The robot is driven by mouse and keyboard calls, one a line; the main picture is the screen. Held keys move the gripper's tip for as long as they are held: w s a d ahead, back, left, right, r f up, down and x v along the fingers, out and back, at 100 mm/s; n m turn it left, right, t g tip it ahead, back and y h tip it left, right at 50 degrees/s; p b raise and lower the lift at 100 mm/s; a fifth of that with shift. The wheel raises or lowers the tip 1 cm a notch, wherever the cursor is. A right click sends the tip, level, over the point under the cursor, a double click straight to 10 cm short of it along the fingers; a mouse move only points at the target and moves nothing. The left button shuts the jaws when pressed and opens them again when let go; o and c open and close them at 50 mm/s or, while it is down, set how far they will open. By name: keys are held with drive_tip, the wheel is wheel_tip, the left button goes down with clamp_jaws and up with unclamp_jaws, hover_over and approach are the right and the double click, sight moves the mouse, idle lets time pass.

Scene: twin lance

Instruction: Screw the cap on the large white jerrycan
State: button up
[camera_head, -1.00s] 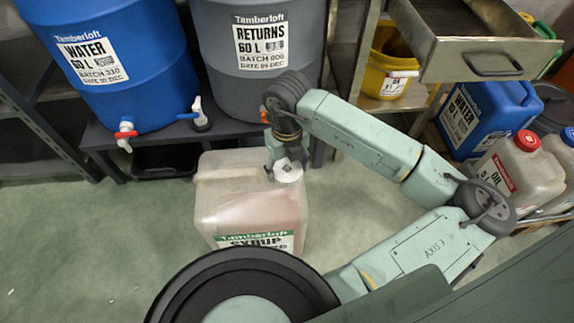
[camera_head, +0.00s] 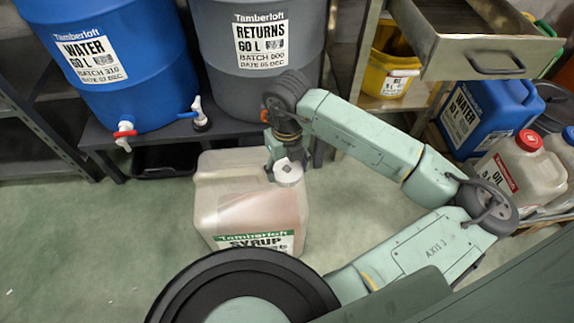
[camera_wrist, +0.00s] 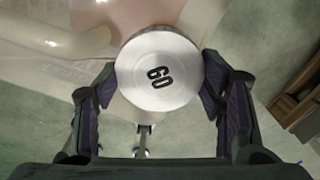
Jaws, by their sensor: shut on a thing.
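The large white jerrycan (camera_head: 225,195), labelled SYRUP, stands upright on the floor in the head view. Its pale translucent body also shows at the top of the wrist view (camera_wrist: 100,65). A round white cap (camera_wrist: 160,72) marked 60 sits between my fingers in the wrist view; it also shows at the can's top right in the head view (camera_head: 287,174). My gripper (camera_head: 285,160) points down over that corner, shut on the cap, with one finger on each side in the wrist view (camera_wrist: 158,95). The can's neck is hidden beneath the cap, so I cannot tell whether the cap touches it.
A blue water drum (camera_head: 120,70) and a grey returns drum (camera_head: 262,55) stand on a low bench behind the can. An open drawer (camera_head: 470,45), a blue can (camera_head: 480,120) and an oil can (camera_head: 525,165) are at the right. Floor to the left is clear.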

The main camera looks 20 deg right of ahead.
drive_tip(key=shift+f+b, duration=0.6)
drive_tip(key=shift+b, duration=0.45)
idle(0.9)
drive_tip(key=o, duration=1.4)
drive_tip(key=shift+c, duration=0.2)
drive_tip(key=shift+c, duration=0.2)
